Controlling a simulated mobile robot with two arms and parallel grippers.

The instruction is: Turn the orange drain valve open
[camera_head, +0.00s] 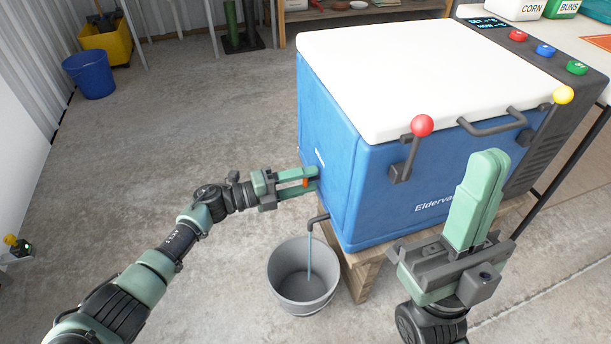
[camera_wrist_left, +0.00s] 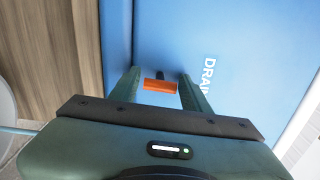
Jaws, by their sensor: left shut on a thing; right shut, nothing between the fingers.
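The orange drain valve (camera_wrist_left: 160,86) sits on a dark stem at the side of the blue cooler (camera_head: 340,180), close to the "DRAIN" lettering in the left wrist view. Its handle lies crosswise between the fingers of my left gripper (camera_head: 310,180), which is shut on it. In the head view only a bit of orange shows between the fingers. Below it a dark spout (camera_head: 317,218) pours a thin bluish stream into a grey bucket (camera_head: 303,290) on the floor. My right gripper (camera_head: 490,160) is shut and empty, pointing up in front of the cooler.
The cooler has a white lid (camera_head: 420,80) and stands on a wooden stand (camera_head: 362,275). A red-knobbed latch (camera_head: 421,126) and a yellow-knobbed latch (camera_head: 562,95) are on its front. A blue bucket (camera_head: 90,75) stands far left.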

